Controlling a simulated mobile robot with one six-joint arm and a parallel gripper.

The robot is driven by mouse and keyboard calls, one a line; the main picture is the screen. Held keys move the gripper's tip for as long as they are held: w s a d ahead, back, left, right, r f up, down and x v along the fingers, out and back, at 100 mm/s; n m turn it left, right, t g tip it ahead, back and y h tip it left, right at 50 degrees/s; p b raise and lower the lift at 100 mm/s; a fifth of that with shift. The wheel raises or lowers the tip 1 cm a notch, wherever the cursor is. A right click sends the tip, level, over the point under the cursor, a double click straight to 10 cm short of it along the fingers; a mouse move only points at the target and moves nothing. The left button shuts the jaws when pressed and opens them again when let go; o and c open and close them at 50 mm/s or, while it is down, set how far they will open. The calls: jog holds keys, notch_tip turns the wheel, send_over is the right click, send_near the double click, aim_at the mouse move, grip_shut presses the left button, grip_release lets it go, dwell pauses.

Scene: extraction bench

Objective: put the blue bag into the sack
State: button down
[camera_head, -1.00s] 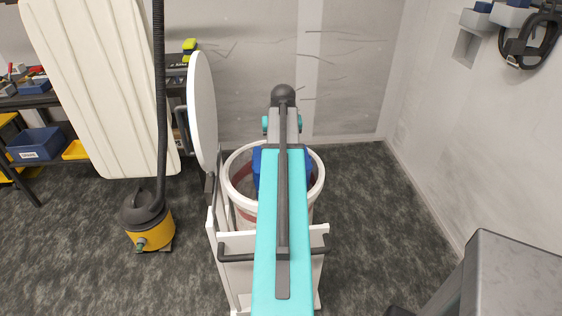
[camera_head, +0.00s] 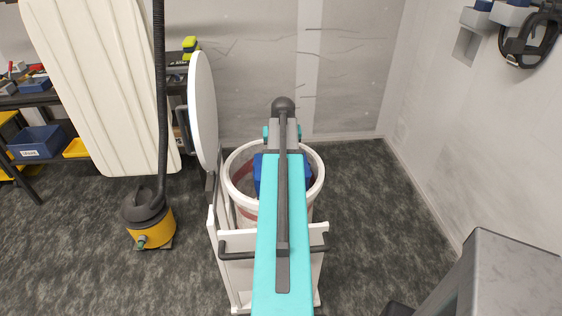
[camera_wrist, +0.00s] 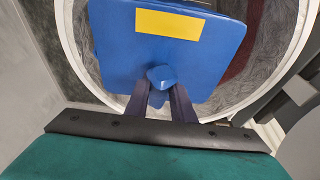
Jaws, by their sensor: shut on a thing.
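The blue bag (camera_wrist: 115,45) has a yellow label and fills the upper middle of the wrist view. My gripper (camera_wrist: 162,88) is shut on a small blue knob on the bag's near side. The sack (camera_head: 235,203) is a pale liner with red stripes inside a round white rim on a white stand. The bag is over the sack's opening and within the rim as seen from above; how deep it sits is unclear. In the head view my arm hides most of the bag, and only blue edges (camera_head: 258,175) show. My gripper is hidden there.
A round white lid (camera_head: 203,110) stands upright at the rim's left. A yellow and black vacuum (camera_head: 150,225) with a tall hose is on the floor to the left. A grey cabinet (camera_head: 515,275) is at the lower right. Floor right of the stand is clear.

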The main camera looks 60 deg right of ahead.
jog(key=shift+f+p, duration=0.45)
jog(key=shift+f, duration=1.1)
jog(key=shift+f+b, duration=0.35)
jog(key=shift+f, duration=0.3)
jog(key=c, duration=1.5)
grip_release()
jog(key=shift+r, duration=0.1)
jog(key=shift+r+p, duration=0.4)
jog(key=shift+r, duration=0.15)
jog(key=shift+b+v, duration=1.5)
jog(key=shift+v, duration=4.5)
jog(key=shift+r, duration=0.1)
